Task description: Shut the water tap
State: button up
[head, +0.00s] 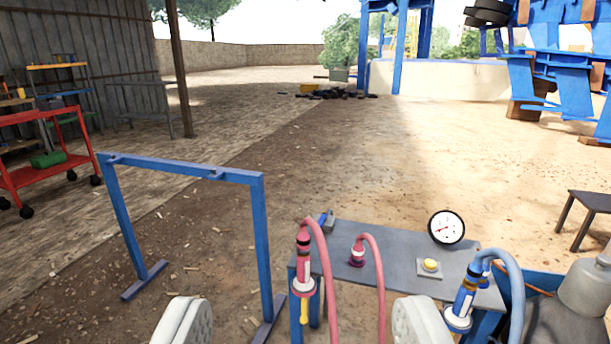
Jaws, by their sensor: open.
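My gripper (300,322) is open and empty, with its two pale rounded fingers at the bottom edge. Beyond it stands a grey-topped table (395,238). A small dark fitting with a blue lever (326,221) sits at the table's back left corner. It may be the water tap, but I cannot tell for sure or see whether it is open. A red hose connector (303,262) stands at the table's left side, and a blue hose connector (465,296) at its right. My gripper appears apart from all of these.
On the table are a round gauge (446,227), a yellow button (430,265) and a red hose fitting (357,256). A blue frame (260,235) stands left, a grey cylinder (585,290) right. A red cart (40,158) is far left. Open ground lies behind the table.

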aim_at(323, 216)
jog(key=i+l, duration=0.15)
jog(key=i, duration=0.45)
jog(key=i+l, duration=0.15)
jog(key=i, duration=0.45)
